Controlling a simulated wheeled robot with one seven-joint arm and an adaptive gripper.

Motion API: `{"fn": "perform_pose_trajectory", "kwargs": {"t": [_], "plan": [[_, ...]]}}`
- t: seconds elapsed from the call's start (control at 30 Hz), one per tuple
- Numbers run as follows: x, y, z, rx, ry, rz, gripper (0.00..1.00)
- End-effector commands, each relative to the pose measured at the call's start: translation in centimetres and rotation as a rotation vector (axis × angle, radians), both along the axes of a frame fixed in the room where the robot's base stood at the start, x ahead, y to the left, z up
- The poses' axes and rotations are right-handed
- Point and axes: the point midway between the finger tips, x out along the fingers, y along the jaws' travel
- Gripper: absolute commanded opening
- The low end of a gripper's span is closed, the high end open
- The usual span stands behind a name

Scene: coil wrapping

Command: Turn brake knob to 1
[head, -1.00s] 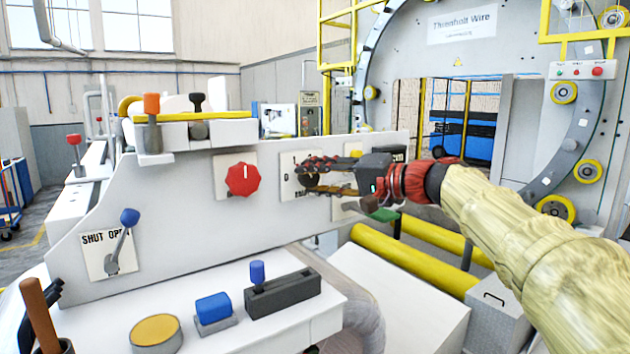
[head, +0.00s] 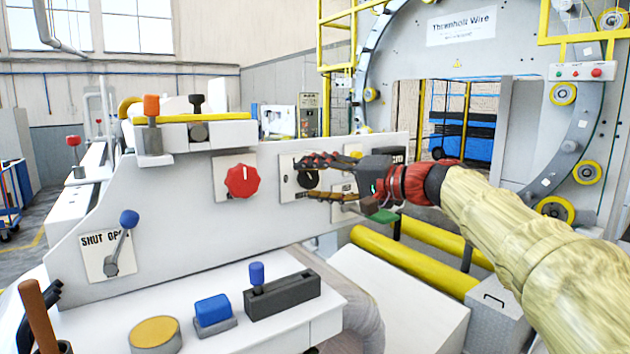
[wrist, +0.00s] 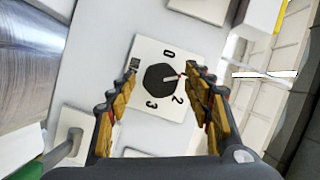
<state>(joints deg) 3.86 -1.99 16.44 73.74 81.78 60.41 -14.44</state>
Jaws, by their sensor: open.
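The black brake knob (wrist: 160,78) sits on a white dial plate (wrist: 148,52) in the wrist view. The numbers 0, 2 and 3 are readable around it. A red mark on the knob points right, towards my right-hand finger; no number 1 is visible there. My gripper (wrist: 160,74) is open, with one finger on each side of the knob and gaps between them and it. In the head view my gripper (head: 296,178) reaches in from the right, its fingers above and below the knob (head: 308,180), partly covering its plate (head: 287,186).
A red knob (head: 242,180) is left of the dial plate on the same grey panel (head: 180,215). A blue-tipped SHUT/OPEN lever (head: 129,218) is further left. A blue block (head: 213,308) and black box (head: 283,295) stand on the lower ledge. Yellow rollers (head: 410,260) lie below my arm.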

Motion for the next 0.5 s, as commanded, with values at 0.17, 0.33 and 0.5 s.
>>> {"fn": "perform_pose_trajectory", "kwargs": {"t": [0.17,0.33,0.5], "plan": [[-0.8,-1.3,0.3,0.000,-0.001,-0.002,0.51],[-2.6,-4.1,0.6,-0.001,-0.003,-0.005,0.51],[-4.5,-6.9,0.9,-0.001,0.000,-0.004,0.51]]}}
